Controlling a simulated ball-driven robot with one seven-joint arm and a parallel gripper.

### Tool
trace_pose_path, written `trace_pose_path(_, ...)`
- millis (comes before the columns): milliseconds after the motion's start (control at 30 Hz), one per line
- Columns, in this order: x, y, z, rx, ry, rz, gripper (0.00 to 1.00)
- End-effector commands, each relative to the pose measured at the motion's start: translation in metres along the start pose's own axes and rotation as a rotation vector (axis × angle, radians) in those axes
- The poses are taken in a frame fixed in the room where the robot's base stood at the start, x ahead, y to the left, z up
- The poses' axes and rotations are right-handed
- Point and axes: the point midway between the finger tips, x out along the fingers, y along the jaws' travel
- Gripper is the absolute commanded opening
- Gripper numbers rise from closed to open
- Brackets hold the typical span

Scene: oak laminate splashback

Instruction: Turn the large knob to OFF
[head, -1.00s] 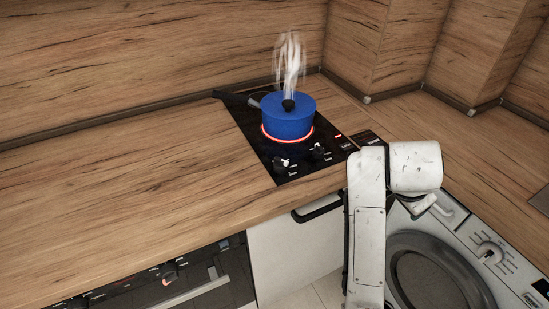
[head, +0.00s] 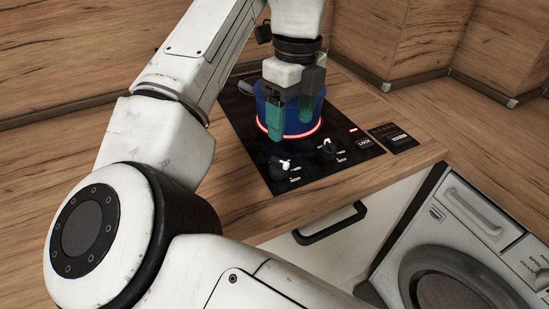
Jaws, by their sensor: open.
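The black cooktop (head: 305,177) has two dark knobs with white pointers near its front edge. The left knob (head: 279,169) looks slightly bigger than the right knob (head: 327,150), but I cannot tell for certain which is the large one. Their markings are too small to read. My gripper (head: 291,131) points down with its teal fingers apart and empty. It appears in front of the blue pot (head: 311,118), above and behind the knobs in the picture. It hides much of the pot, and I cannot tell its exact height.
A red glowing ring (head: 313,132) surrounds the pot's base. A LOCK marking (head: 365,142) and a small dark panel (head: 393,137) lie to the right. The wooden counter (head: 418,149) is clear there. A drawer handle (head: 331,224) and a washing machine (head: 470,255) are below.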

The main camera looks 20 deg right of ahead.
Motion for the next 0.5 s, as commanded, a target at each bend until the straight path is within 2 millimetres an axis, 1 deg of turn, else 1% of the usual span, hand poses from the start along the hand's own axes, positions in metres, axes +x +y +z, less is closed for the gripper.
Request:
trace_pose_path(33,0.0,0.006,0.003,0.01,0.0,0.017,0.71)
trace_pose_path(100,-0.002,0.01,0.004,0.022,0.004,0.028,0.71)
trace_pose_path(233,0.005,0.012,0.004,0.031,0.008,0.032,0.71)
trace_pose_path(367,0.024,0.012,0.003,0.03,0.009,0.03,0.71)
trace_pose_path(500,0.049,0.013,0.003,0.027,0.008,0.032,0.71)
